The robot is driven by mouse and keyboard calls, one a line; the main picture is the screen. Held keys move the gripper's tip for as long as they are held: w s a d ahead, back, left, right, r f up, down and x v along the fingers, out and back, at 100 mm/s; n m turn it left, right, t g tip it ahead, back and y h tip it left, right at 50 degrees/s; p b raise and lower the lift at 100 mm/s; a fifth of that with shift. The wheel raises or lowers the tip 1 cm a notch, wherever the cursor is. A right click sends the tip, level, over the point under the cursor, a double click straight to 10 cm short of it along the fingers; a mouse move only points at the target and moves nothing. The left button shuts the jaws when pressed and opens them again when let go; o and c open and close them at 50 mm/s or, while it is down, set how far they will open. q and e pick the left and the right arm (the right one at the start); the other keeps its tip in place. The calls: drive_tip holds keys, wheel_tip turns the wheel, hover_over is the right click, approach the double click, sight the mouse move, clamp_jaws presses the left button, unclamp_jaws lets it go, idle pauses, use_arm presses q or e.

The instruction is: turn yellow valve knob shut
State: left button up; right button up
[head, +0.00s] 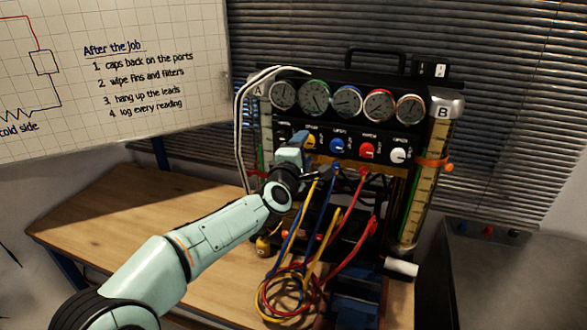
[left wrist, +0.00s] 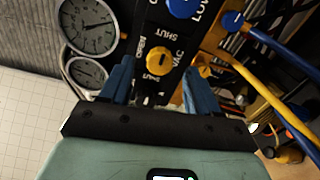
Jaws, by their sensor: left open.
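The yellow valve knob (head: 310,141) sits on the black panel of the gauge rig, below the row of gauges. In the left wrist view the yellow knob (left wrist: 159,59) shows between my two blue fingers, labelled VAC, with OPEN and SHUT marked around it. My left gripper (head: 304,143) is in front of the panel at the knob; in the wrist view the gripper (left wrist: 158,78) is open, one finger on each side of the knob. I cannot tell whether the fingers touch it. My right gripper is not in view.
Blue (head: 337,146), red (head: 367,150) and white (head: 398,155) knobs sit to the right in the same row. Several gauges (head: 348,101) are above. Yellow, blue and red hoses (head: 290,290) hang and coil below. The wooden bench (head: 110,215) is clear at left.

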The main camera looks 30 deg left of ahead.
use_arm(q)
drive_tip(key=b+v, duration=0.1)
drive_tip(key=v, duration=0.8)
drive_tip(key=shift+s, duration=0.2)
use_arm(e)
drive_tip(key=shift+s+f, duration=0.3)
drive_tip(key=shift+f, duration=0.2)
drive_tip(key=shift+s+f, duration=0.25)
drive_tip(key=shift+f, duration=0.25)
